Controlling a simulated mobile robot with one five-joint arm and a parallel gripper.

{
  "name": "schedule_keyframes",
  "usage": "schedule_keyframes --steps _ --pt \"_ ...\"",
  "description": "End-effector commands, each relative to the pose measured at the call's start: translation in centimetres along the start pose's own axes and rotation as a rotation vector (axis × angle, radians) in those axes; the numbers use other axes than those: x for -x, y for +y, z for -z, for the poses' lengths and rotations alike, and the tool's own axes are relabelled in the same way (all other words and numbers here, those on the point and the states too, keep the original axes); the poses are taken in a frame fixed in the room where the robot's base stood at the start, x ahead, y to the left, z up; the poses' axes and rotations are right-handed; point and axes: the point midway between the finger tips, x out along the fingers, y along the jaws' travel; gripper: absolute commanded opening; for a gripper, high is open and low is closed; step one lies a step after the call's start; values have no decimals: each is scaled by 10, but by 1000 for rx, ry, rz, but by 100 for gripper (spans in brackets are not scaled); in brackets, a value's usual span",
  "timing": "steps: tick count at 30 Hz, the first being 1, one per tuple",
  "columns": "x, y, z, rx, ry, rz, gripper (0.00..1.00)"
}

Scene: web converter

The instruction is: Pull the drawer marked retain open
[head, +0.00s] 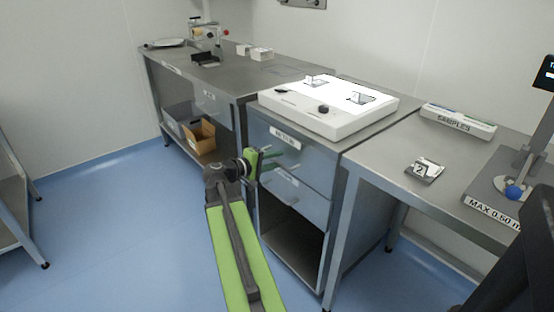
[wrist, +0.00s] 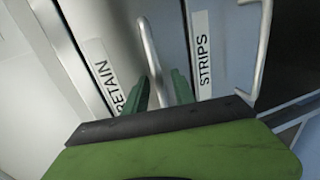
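The retain drawer is the upper of two drawers in the grey metal cabinet, and its front (head: 318,160) looks shut in the head view. Its white RETAIN label (wrist: 103,72) is at the left of the wrist view. Its bar handle (wrist: 146,38) runs down the middle of that view. My gripper (wrist: 161,88) is open, with one green finger on each side of the handle; I cannot tell whether either touches it. In the head view my gripper (head: 284,160) is at the drawer front, and the arm partly hides it.
The lower drawer bears a STRIPS label (wrist: 203,52) and its own handle (wrist: 264,50). Under it is an open bay (head: 290,245). A white light box (head: 328,108) stands on the cabinet top. A side table (head: 460,185) adjoins on the right. Blue floor (head: 120,230) is clear at left.

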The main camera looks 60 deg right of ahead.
Motion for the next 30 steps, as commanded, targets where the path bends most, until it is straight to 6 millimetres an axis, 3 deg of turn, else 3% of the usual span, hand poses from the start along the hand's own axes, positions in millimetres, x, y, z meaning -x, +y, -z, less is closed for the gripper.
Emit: schedule_keyframes --steps 1,7,30 --pt "0 0 0 0 0 0 23" --pt "0 0 0 0 0 0 0" --pt "0 0 0 0 0 0 0"
